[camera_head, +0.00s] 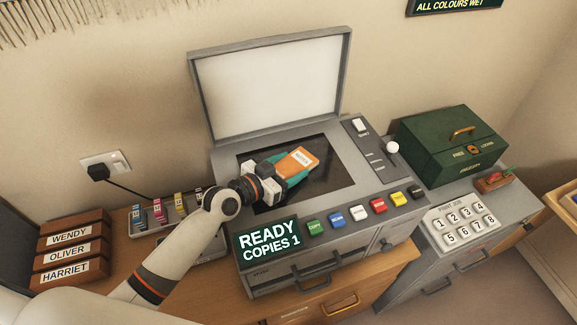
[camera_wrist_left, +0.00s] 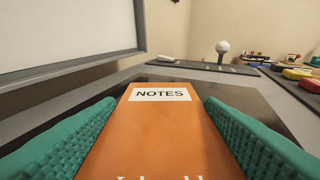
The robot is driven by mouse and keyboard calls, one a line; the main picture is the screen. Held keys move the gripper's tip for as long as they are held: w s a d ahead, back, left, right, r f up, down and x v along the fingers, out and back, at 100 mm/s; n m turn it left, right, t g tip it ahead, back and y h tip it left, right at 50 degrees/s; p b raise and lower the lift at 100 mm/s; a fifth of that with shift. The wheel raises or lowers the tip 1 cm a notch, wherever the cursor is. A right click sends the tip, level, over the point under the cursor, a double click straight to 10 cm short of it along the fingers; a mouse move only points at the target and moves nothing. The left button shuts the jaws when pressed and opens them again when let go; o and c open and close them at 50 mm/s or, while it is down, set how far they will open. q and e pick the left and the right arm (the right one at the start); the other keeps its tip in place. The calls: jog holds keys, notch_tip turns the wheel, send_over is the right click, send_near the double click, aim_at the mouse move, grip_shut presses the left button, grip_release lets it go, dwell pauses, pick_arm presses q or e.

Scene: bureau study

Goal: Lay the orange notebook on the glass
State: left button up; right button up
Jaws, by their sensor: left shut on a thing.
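The orange notebook (camera_head: 297,159) with a white NOTES label is held over the dark glass (camera_head: 328,184) of the grey copier. In the left wrist view the notebook (camera_wrist_left: 160,130) lies between two teal finger pads, label side up. My left gripper (camera_head: 290,164) is shut on it, reaching in from the left above the glass. Whether the notebook touches the glass I cannot tell. The copier lid (camera_head: 268,85) stands open behind the glass. My right gripper is not in view.
Coloured buttons (camera_head: 336,220) and a READY COPIES 1 display (camera_head: 268,240) line the copier's front. A white-knobbed lever (camera_head: 392,147) is at its right. A green box (camera_head: 450,145) stands farther right. Name-labelled boxes (camera_head: 70,251) and ink cartridges (camera_head: 180,207) are at left.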

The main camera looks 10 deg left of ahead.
pick_arm(q)
jog(key=o, duration=1)
jog(key=shift+s+a, duration=0.15)
jog(key=shift+s, duration=0.1)
jog(key=b+v, duration=0.2)
jog(key=v, duration=0.8)
jog(key=shift+s+a, duration=0.2)
jog(key=shift+s, duration=0.1)
jog(key=shift+s+a+r, duration=0.15)
jog(key=shift+s+a, duration=0.05)
jog(key=shift+s, duration=0.1)
